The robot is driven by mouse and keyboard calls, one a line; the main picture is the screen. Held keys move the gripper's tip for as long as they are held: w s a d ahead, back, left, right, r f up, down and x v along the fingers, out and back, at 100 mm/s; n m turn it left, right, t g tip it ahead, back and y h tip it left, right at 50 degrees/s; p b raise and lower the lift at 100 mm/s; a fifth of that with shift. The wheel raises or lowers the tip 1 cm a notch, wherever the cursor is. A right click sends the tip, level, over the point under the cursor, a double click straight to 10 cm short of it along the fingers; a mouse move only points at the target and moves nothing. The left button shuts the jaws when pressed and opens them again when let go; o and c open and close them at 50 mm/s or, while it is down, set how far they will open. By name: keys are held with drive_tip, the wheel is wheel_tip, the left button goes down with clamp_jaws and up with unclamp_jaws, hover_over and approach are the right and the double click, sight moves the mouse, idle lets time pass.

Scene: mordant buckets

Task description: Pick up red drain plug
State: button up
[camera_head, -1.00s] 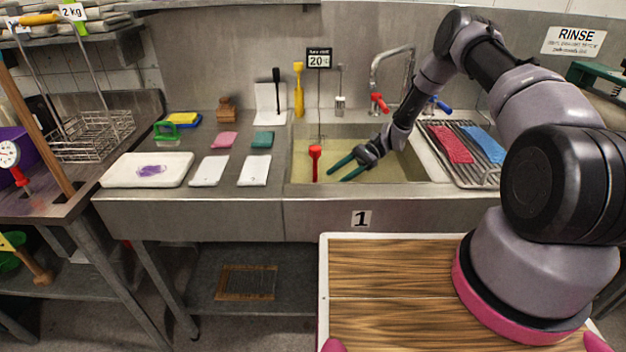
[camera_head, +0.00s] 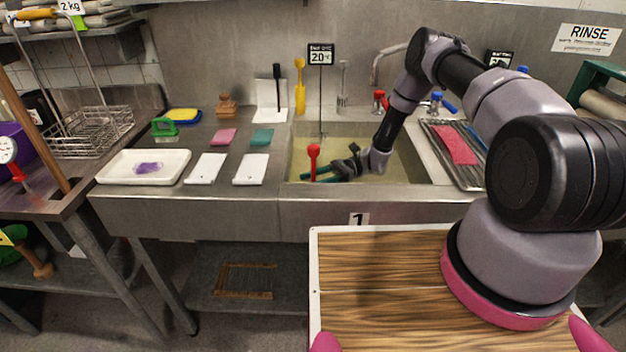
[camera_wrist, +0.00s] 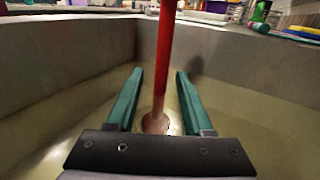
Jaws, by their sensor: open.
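The red drain plug (camera_head: 313,152) stands upright in the left part of the sink basin, its shaft running down into the yellowish water. In the wrist view its red shaft (camera_wrist: 165,55) rises between my fingers, with a round base at the bottom. My gripper (camera_head: 318,173) is low in the basin, with its green fingers at the plug. In the wrist view my gripper (camera_wrist: 158,75) is open, one finger on each side of the shaft, with gaps visible. I cannot tell whether the shaft lies fully between the fingertips.
The steel sink basin (camera_head: 415,165) surrounds my gripper with raised walls. A thermometer sign (camera_head: 320,55) stands on a thin rod behind the plug. A tap (camera_head: 385,60) rises at the back. A rack with a red cloth (camera_head: 455,146) is to the right.

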drive_tip(key=shift+x, duration=1.35)
clamp_jaws()
